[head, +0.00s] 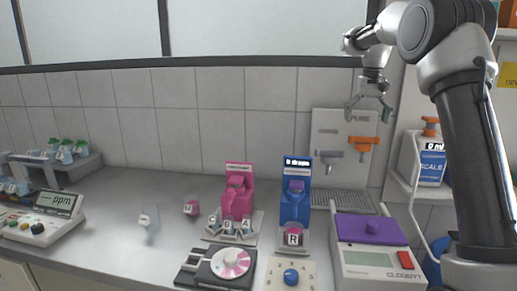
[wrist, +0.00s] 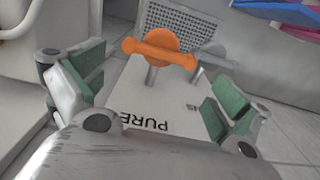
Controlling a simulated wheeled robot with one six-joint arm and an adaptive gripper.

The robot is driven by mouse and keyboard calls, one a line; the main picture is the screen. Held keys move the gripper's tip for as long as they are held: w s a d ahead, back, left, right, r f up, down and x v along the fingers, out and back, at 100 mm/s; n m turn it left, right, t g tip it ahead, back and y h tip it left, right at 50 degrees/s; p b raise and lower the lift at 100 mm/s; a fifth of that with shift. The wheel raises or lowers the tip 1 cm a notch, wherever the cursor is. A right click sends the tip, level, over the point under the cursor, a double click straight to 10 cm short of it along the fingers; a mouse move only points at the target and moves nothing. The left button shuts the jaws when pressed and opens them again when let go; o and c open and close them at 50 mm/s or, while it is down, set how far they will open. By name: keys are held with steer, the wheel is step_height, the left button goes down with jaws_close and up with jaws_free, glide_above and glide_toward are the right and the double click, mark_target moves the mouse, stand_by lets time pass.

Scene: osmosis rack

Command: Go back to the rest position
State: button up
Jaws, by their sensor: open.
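My gripper (head: 369,103) is raised at the right of the head view, in front of the tiled wall beside the white PURE panel (head: 325,120). Its fingers are apart with nothing between them. In the wrist view my gripper (wrist: 157,95) shows green pads spread wide. Beyond them are the orange tap handle (wrist: 160,48) and the PURE panel (wrist: 165,100). The same orange tap (head: 362,143) sits below the gripper in the head view, next to a grey tap (head: 331,155). I cannot tell how near the gripper is to the panel.
Below stand a pink dispenser (head: 238,203), a blue dispenser (head: 295,205), a jar marked R (head: 293,239) and a purple-lidded machine (head: 370,229). A ppm meter (head: 45,218) is at the left. The back left counter has free room.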

steer(key=s+f+t, duration=0.1)
steer(key=s+f, duration=0.1)
steer(key=s, duration=1.1)
steer(key=s+a+f+n+t, duration=0.1)
steer(key=s+f, duration=0.1)
steer(key=s, duration=1.2)
steer(key=s+a+f+n+t, duration=0.1)
steer(key=s+f+t, duration=0.1)
steer(key=s, duration=1.2)
steer(key=shift+a, duration=0.25)
